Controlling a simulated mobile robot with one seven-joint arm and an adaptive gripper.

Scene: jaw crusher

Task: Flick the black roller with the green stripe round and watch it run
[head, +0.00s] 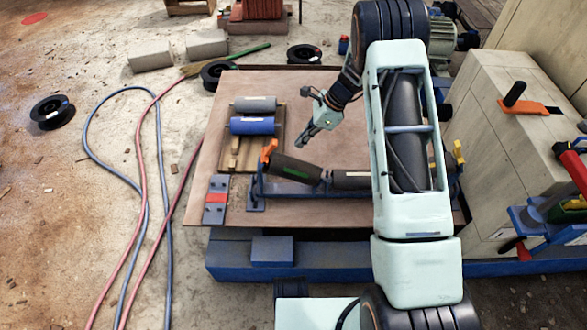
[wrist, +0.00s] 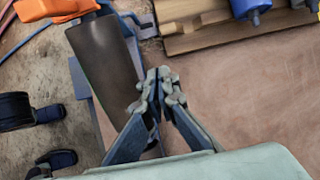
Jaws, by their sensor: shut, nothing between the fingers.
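The black roller with the green stripe (head: 296,169) lies tilted in a blue frame (head: 256,190) on the brown board. Its green stripe shows on its upper side in the head view. A second dark roller (head: 352,180) lies to its right, partly behind my arm. My gripper (head: 305,141) is shut and empty, above and behind the striped roller. In the wrist view my gripper's fingertips (wrist: 160,82) appear just right of a dark roller (wrist: 110,62). No green stripe shows on it there, and I cannot tell the exact gap.
An orange part (head: 268,150) stands at the frame's left end. A wooden pallet (head: 235,155) behind holds a grey roller (head: 255,104) and a blue roller (head: 252,126). A wooden crate (head: 480,100) bounds the right side. Bare board (head: 225,95) lies around the pallet.

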